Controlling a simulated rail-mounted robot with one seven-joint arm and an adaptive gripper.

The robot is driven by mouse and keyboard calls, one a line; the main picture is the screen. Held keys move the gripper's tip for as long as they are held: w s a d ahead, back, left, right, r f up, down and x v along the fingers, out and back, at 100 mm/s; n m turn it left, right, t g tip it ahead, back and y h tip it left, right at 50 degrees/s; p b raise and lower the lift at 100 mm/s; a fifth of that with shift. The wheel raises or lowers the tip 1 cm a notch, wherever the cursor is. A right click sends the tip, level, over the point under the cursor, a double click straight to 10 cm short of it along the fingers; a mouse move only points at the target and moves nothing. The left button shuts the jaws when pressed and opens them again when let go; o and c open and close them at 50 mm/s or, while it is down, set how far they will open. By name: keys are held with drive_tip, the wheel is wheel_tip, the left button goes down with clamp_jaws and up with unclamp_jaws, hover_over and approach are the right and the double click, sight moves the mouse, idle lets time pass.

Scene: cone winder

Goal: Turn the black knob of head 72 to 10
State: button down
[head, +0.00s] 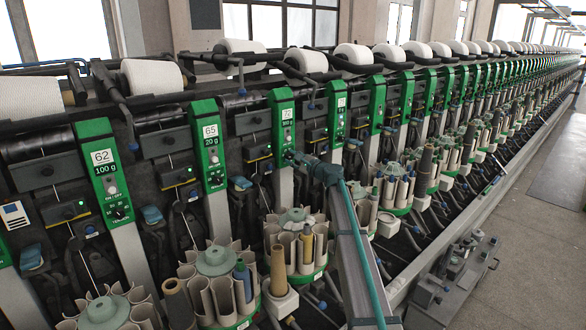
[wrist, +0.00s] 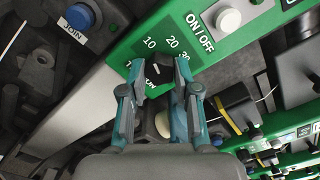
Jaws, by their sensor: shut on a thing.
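The black knob (wrist: 157,73) is in the wrist view, between my two fingertips. My gripper (wrist: 159,71) is closed on it from both sides. A short white mark shows on the knob's face; it seems to lean towards the up-left, but the exact reading is hard to tell. The white scale numbers 10 (wrist: 150,43), 20 and 30 stand around the knob on the green panel (wrist: 122,52). In the head view, my gripper (head: 291,156) is at the lower part of the green panel of head 72 (head: 282,112), and hides the knob there.
The white ON/OFF button (wrist: 228,20) is on the same panel, up-right of the knob. A blue JOIN button (wrist: 79,17) is at the upper left. Panels 65 (head: 209,143) and 62 (head: 103,170) stand to the left; bobbin holders (head: 217,262) stand below.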

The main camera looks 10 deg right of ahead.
drive_tip(key=shift+n+b, duration=0.4)
drive_tip(key=shift+n, duration=0.1)
drive_tip(key=c, duration=0.8)
unclamp_jaws()
drive_tip(key=shift+c, duration=0.2)
drive_tip(key=v, duration=1.2)
